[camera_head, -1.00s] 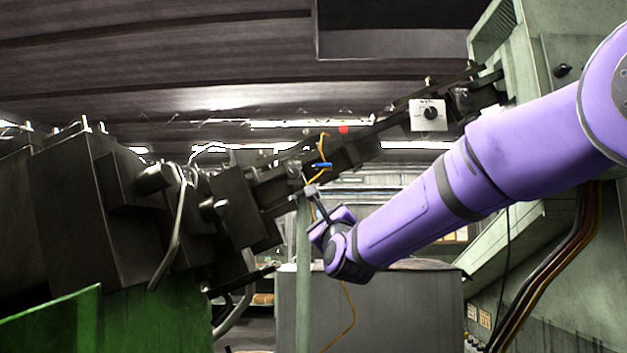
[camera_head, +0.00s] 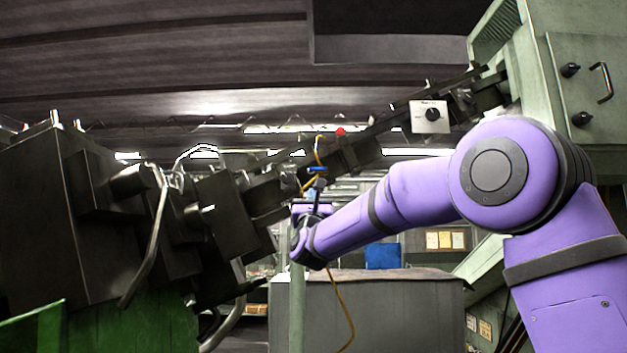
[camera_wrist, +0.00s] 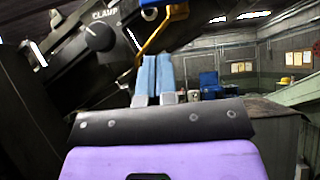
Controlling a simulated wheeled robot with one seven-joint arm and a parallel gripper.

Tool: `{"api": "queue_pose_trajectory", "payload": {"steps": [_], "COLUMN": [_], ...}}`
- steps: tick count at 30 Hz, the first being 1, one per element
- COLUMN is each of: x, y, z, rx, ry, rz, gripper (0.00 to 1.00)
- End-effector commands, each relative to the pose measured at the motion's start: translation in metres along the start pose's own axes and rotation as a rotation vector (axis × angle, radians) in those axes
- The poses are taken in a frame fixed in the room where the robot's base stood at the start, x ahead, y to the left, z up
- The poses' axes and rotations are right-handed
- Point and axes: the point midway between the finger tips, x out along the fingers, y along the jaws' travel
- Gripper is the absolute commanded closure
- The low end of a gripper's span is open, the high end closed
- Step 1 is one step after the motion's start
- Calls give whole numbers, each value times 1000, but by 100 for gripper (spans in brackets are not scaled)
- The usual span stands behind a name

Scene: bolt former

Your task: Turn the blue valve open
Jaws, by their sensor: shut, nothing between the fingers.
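The blue valve (camera_head: 317,169) is a small blue handle on a yellow hose, in front of the dark slanted beam in the head view. My gripper (camera_head: 317,187) is just below it, pointing up. The gap between them is too small to judge, so I cannot tell whether they touch. In the wrist view, my gripper (camera_wrist: 156,58) shows two light blue fingers side by side, shut with nothing between them. The yellow hose (camera_wrist: 156,32) runs just above the fingertips.
The dark slanted beam (camera_head: 365,145) carries a white dial plate (camera_head: 430,116). Dark machine blocks (camera_head: 75,225) stand at left. A grey cabinet (camera_head: 380,310) stands below my forearm. In the wrist view, a black knob marked CLAMP (camera_wrist: 98,37) is left of the fingers.

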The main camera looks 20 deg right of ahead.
Motion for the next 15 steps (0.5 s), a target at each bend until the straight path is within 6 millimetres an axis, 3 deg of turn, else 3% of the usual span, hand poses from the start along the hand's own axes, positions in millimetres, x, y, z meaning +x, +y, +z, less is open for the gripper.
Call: {"api": "queue_pose_trajectory", "payload": {"steps": [3, 6, 15], "x": [21, 31, 45], "y": [0, 0, 0], "z": [0, 14, 28], "rx": [1, 0, -1], "ry": [-1, -2, 0], "rz": [-1, 0, 0], "gripper": [100, 100, 100]}}
